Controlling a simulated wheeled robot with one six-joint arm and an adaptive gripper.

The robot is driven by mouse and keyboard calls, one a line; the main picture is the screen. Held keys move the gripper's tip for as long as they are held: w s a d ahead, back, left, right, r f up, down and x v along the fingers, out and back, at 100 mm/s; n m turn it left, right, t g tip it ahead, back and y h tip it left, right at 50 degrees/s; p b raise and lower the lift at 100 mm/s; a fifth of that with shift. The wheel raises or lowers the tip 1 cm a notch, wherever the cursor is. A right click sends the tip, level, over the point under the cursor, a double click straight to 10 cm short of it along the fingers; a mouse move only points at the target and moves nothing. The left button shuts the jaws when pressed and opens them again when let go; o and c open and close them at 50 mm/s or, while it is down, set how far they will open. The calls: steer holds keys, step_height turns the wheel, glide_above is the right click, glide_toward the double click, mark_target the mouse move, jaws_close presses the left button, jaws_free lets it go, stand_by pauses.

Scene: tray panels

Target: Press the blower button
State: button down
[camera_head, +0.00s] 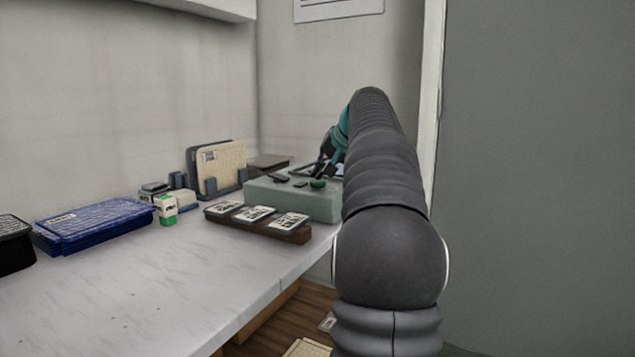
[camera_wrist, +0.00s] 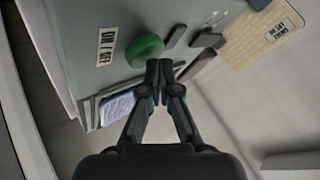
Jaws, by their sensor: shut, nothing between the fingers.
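A grey-green box (camera_head: 292,203) stands at the back of the bench, and its panel (camera_wrist: 95,28) fills the upper left of the wrist view. A round green button (camera_head: 318,184) sits on its top. In the wrist view the green button (camera_wrist: 145,50) has an "ON / OFF" label beside it. No readable label says blower. Several dark controls (camera_wrist: 205,41) lie to its right. My gripper (camera_head: 321,172) is shut and empty, its tips just above the panel. In the wrist view its tips (camera_wrist: 159,68) appear close beside the green button; I cannot tell whether they touch.
A dark rack with three labelled cards (camera_head: 257,222) lies in front of the box. A tan board in a holder (camera_head: 218,167), a green-white small box (camera_head: 165,209) and blue trays (camera_head: 95,224) stand left. A wall rises behind. The front bench top (camera_head: 150,290) is clear.

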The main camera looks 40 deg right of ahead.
mark_target(321, 181)
steer(key=shift+f, duration=0.35)
steer(key=shift+r, duration=0.1)
stand_by(0.3)
steer(key=shift+r+p, duration=0.9)
steer(key=shift+r, duration=0.1)
step_height(321, 181, up, 6)
steer(key=p, duration=0.6)
steer(key=shift+d, duration=0.1)
